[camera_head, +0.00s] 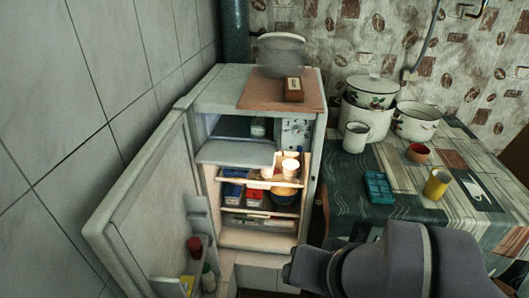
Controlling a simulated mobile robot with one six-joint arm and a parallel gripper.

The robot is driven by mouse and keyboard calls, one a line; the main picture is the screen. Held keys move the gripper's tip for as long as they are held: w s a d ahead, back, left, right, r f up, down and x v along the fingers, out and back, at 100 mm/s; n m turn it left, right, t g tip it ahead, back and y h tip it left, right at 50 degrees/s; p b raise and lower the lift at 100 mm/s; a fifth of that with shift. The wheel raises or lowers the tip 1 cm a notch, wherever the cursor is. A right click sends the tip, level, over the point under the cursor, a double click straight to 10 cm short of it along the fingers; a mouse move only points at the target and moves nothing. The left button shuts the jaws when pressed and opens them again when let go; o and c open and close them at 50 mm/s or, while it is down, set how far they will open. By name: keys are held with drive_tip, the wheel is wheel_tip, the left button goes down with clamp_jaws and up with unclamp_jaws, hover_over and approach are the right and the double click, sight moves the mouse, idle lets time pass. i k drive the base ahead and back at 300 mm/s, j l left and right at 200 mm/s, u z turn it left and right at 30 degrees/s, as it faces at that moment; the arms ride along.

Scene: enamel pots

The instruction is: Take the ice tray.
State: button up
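The ice tray is a small teal tray with several compartments (379,188). It lies flat on the patterned tablecloth, near the table's left edge, in front of the white mug. Nothing covers it. Dark grey links of my arm cross the bottom right of the view, nearer to me than the tray and apart from it in the picture. No gripper fingers can be made out.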

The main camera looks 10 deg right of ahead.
sight(378, 184)
drive_tip(key=i+z, duration=0.2)
drive_tip(key=z, duration=0.25)
drive_tip(key=i+z, duration=0.2)
drive_tip(key=z, duration=0.25)
drive_tip(key=i+j+z, duration=0.15)
drive_tip(key=z, duration=0.35)
drive_tip(key=i+j+z, duration=0.15)
drive_tip(key=z, duration=0.3)
drive_tip(key=i+j+z, duration=0.1)
drive_tip(key=j+z, duration=0.15)
drive_tip(key=z, duration=0.2)
drive_tip(key=j+z, duration=0.25)
drive_tip(key=z, duration=0.2)
drive_tip(key=i+j, duration=0.05)
